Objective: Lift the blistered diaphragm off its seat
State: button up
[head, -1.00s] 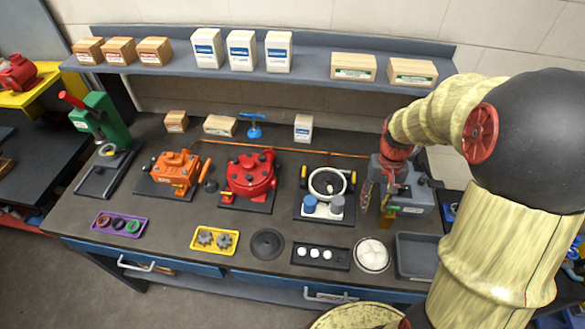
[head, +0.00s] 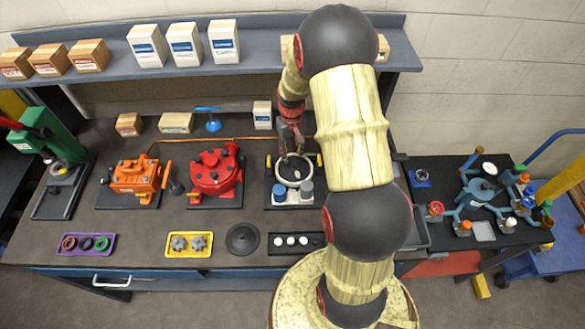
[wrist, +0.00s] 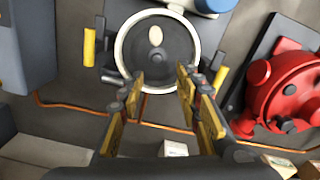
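The blistered diaphragm is a dark round disc with a pale oval blister (wrist: 155,36). It lies inside a white ring seat, whose rim shows in the wrist view (wrist: 122,62) and in the head view (head: 309,178). My gripper (wrist: 161,78) is open and empty, its two yellow-padded fingers apart over the near edge of the seat in the wrist view. In the head view my gripper (head: 292,150) hangs at the back edge of the ring, pointing down. I cannot tell its exact height or whether it touches anything.
Yellow clamps (wrist: 89,46) flank the seat. Blue (head: 279,192) and grey (head: 306,188) caps stand in front of it. The red pump (head: 214,172) stands to the left. A loose dark disc (head: 242,239) lies at the bench front beside a tray of white balls (head: 291,240).

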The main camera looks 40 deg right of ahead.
aim_at(294, 164)
jog(key=f, duration=0.2)
jog(key=s+f, duration=0.1)
jog(key=f, duration=0.1)
jog(key=shift+s+f, duration=0.15)
jog(key=shift+s, duration=0.05)
jog(key=shift+f, duration=0.25)
jog(key=c, duration=0.8)
grip_shut()
